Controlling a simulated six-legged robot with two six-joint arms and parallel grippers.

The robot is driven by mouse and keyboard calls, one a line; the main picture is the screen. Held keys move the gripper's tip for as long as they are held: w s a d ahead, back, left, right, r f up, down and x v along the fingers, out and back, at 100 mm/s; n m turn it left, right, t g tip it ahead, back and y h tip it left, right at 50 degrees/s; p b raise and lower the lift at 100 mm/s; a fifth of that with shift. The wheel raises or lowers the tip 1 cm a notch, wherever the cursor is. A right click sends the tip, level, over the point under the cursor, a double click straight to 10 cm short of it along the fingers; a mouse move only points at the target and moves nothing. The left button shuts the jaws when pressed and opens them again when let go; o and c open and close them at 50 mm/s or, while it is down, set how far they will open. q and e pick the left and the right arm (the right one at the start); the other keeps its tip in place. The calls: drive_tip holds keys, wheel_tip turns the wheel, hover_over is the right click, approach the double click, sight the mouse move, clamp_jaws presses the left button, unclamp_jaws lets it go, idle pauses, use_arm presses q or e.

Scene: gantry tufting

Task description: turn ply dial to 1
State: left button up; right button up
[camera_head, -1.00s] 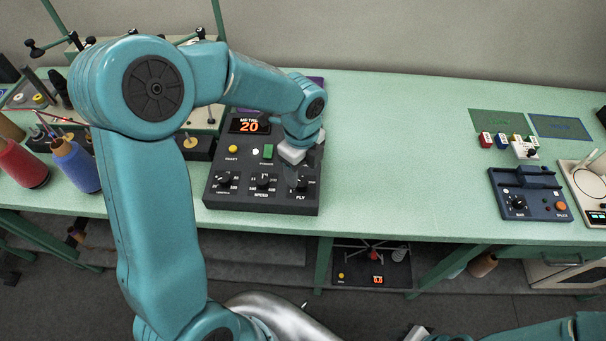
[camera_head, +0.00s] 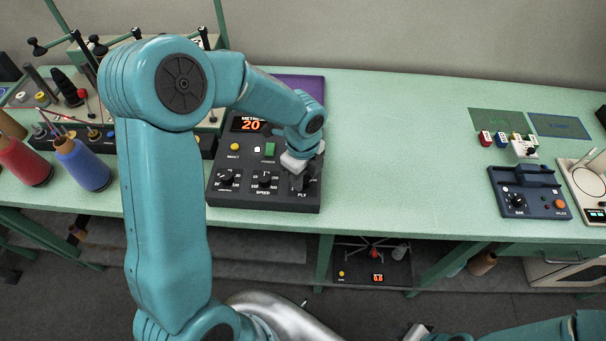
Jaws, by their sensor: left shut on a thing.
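The dark control box (camera_head: 230,203) sits on the green bench and shows METRE 20 in orange on its display. The ply dial (camera_head: 302,183) is at the box's lower right, above the label PLY, and is mostly hidden by my left gripper. My left gripper (camera_head: 298,174) points down over this dial and is shut on it. The dial's setting cannot be read. The speed dial (camera_head: 264,179) and another dial (camera_head: 227,177) stand to its left. A part of my right arm shows at the bottom right, but its fingertips cannot be made out clearly.
A yellow button (camera_head: 235,147) and a green switch (camera_head: 268,149) are on the box above the dials. Red (camera_head: 24,163) and blue (camera_head: 82,165) yarn cones stand at the left. A dark blue splicer box (camera_head: 530,192) stands at the right. The bench between is clear.

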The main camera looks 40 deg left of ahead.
use_arm(q)
drive_tip(key=shift+f, duration=0.1)
drive_tip(key=shift+f+n+b, duration=0.1)
drive_tip(key=shift+n+b, duration=0.8)
drive_tip(key=shift+n, duration=0.3)
drive_tip(key=n+b, duration=0.2)
drive_tip(key=n, duration=0.1)
drive_tip(key=shift+n, duration=0.3)
drive_tip(key=n+b, duration=0.2)
drive_tip(key=n, duration=0.1)
drive_tip(key=shift+d, duration=0.1)
drive_tip(key=shift+s+n+b, duration=0.1)
drive_tip(key=shift+n+b, duration=0.4)
drive_tip(key=shift+n, duration=0.9)
drive_tip(key=o, duration=1)
drive_tip(key=shift+o, duration=0.2)
